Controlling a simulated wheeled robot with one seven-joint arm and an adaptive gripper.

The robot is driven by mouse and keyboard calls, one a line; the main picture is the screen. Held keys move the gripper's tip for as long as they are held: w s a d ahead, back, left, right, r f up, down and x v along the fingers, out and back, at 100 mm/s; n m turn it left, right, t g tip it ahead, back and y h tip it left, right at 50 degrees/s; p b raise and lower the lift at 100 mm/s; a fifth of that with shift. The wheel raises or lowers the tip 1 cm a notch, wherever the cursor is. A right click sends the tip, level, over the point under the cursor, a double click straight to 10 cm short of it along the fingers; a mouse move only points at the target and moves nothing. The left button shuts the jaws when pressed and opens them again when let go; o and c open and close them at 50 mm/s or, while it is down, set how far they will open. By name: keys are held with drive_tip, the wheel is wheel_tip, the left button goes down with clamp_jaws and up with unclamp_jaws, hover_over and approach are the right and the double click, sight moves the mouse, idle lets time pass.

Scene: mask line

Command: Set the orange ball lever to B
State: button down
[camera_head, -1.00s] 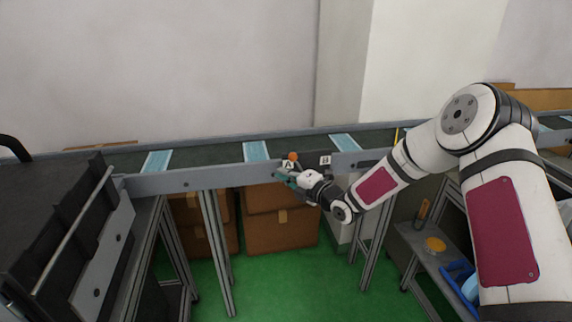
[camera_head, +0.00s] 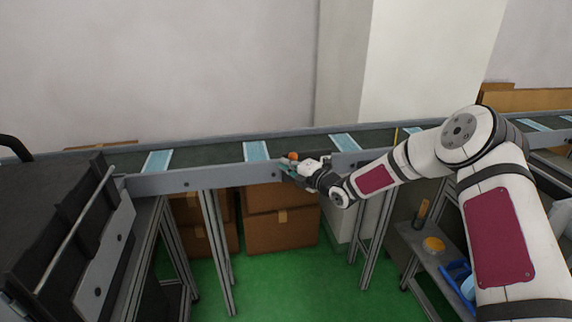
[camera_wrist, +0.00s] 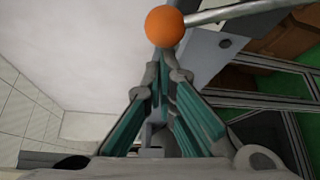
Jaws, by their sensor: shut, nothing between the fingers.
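The orange ball (camera_head: 293,156) of the lever sits at the conveyor's front rail, just above my gripper. In the wrist view the ball (camera_wrist: 165,26) is just beyond the fingertips, with its grey rod (camera_wrist: 235,11) running off to the right. My gripper (camera_wrist: 160,68) is shut and empty, its green-padded fingers together. In the head view my gripper (camera_head: 286,166) is at the rail, just below the ball. Whether the fingers touch the ball I cannot tell. The A and B labels are hidden behind my gripper and wrist.
The conveyor's grey front rail (camera_head: 222,178) runs across the view, with blue strips on the dark belt. Cardboard boxes (camera_head: 280,222) stand under it on the green floor. A low shelf (camera_head: 410,238) with a blue object (camera_head: 459,277) is at the right.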

drive_tip(key=shift+d+r, duration=0.1)
drive_tip(key=shift+w+d+r+m+b, duration=0.15)
drive_tip(key=shift+d+r+m+b, duration=0.05)
drive_tip(key=shift+m+b, duration=0.1)
drive_tip(key=shift+d+y, duration=0.1)
drive_tip(key=shift+y, duration=0.2)
drive_tip(key=shift+w+d+r+m+t+b, duration=0.25)
drive_tip(key=shift+d+r+m+t+b, duration=0.25)
drive_tip(key=shift+d+m+b, duration=0.15)
drive_tip(key=w+d+m+t+b, duration=0.3)
drive_tip(key=d+m+t+b, duration=0.2)
drive_tip(key=d+m, duration=0.6)
drive_tip(key=shift+d+r+t+y+b, duration=0.3)
drive_tip(key=shift+d+r+b, duration=0.1)
drive_tip(key=shift+b, duration=0.6)
drive_tip(key=shift+w+m, duration=0.15)
drive_tip(key=shift+m, duration=0.2)
drive_tip(key=shift+r, duration=0.1)
